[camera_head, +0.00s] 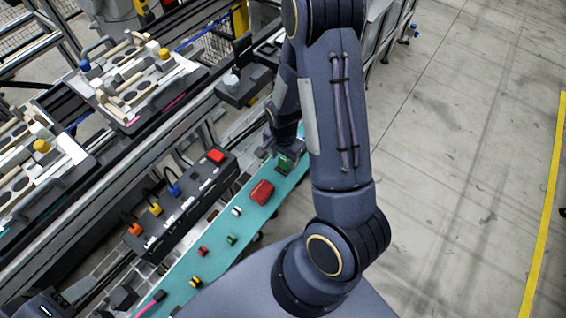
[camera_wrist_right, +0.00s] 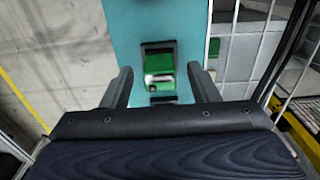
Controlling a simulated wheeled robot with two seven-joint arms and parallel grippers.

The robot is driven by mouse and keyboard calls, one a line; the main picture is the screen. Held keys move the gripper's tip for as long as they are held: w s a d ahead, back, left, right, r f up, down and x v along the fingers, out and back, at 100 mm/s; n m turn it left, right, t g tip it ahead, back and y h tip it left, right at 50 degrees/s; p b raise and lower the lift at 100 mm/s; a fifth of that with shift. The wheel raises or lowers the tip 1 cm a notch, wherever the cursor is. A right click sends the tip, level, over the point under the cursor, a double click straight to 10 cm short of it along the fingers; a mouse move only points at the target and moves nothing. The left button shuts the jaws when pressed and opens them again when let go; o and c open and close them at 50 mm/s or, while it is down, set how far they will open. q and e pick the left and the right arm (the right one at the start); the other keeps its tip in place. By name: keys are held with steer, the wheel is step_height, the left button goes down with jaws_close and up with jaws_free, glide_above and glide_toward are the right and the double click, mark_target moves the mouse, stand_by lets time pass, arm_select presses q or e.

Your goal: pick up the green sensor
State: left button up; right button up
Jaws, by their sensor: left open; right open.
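The green sensor (camera_head: 284,163) is at the far end of the teal strip, close below my right gripper (camera_head: 280,152). In the right wrist view the green sensor (camera_wrist_right: 158,64) is a green block with a dark top edge and a pale, shiny part. It lies between and a little beyond the two open fingers of my right gripper (camera_wrist_right: 154,76), with no clear contact. My left gripper (camera_head: 85,298) shows only partly at the lower left corner, apart from the sensor; its fingers are hard to make out.
On the teal strip (camera_head: 215,262) lie a red block (camera_head: 262,192) and several small coloured parts. A dark panel (camera_head: 185,205) with coloured connectors stands left of it. Fixture trays (camera_head: 130,80) are at upper left. Open floor lies to the right.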

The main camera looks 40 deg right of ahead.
step_height(320, 180, down, 2)
steer(key=shift+f, duration=0.1)
steer(key=c, duration=1.1)
steer(key=shift+o, duration=0.2)
steer(key=shift+r, duration=0.25)
